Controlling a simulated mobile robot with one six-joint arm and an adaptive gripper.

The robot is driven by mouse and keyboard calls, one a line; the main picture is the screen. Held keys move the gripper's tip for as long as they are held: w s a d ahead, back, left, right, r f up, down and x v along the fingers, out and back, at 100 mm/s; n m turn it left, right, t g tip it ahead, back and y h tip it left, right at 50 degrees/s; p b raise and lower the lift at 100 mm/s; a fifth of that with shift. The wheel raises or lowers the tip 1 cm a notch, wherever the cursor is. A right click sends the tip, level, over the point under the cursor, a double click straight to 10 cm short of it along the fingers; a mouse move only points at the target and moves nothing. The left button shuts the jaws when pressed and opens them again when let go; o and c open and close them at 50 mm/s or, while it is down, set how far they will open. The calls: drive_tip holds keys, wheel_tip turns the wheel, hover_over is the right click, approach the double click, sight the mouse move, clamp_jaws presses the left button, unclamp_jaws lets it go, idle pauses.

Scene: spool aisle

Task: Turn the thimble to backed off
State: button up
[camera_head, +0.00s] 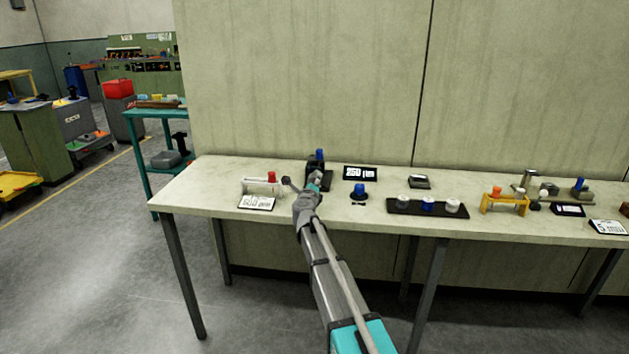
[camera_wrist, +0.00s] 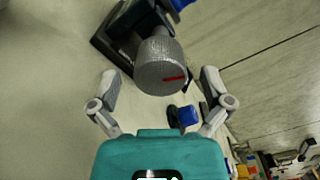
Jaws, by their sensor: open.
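The thimble (camera_wrist: 160,62) is a grey knurled cylinder with a red line on its end face, in the upper middle of the wrist view. It sits on a dark stand (camera_wrist: 112,38) with a blue part (camera_wrist: 180,4) at its upper right. In the head view the dark stand (camera_head: 316,167) with its blue top (camera_head: 320,155) is near the back of the bench. My gripper (camera_wrist: 160,78) is open, with one finger on each side of the thimble's near end in the picture. The fingers show gaps to the thimble and hold nothing.
The pale bench (camera_head: 185,190) also bears a white stand with a red knob (camera_head: 273,176), a blue knob (camera_head: 359,189), a black display reading 250 (camera_head: 360,173), a dark tray (camera_head: 430,211) and an orange stand (camera_head: 505,205). The wall stands close behind.

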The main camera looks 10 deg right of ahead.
sight(314, 179)
drive_tip(key=shift+x, duration=1.55)
drive_tip(key=c, duration=1.2)
drive_tip(key=shift+o, duration=0.2)
drive_tip(key=shift+n, duration=0.8)
drive_tip(key=o, duration=1.2)
drive_tip(key=shift+c, duration=0.2)
drive_tip(key=shift+s, duration=0.1)
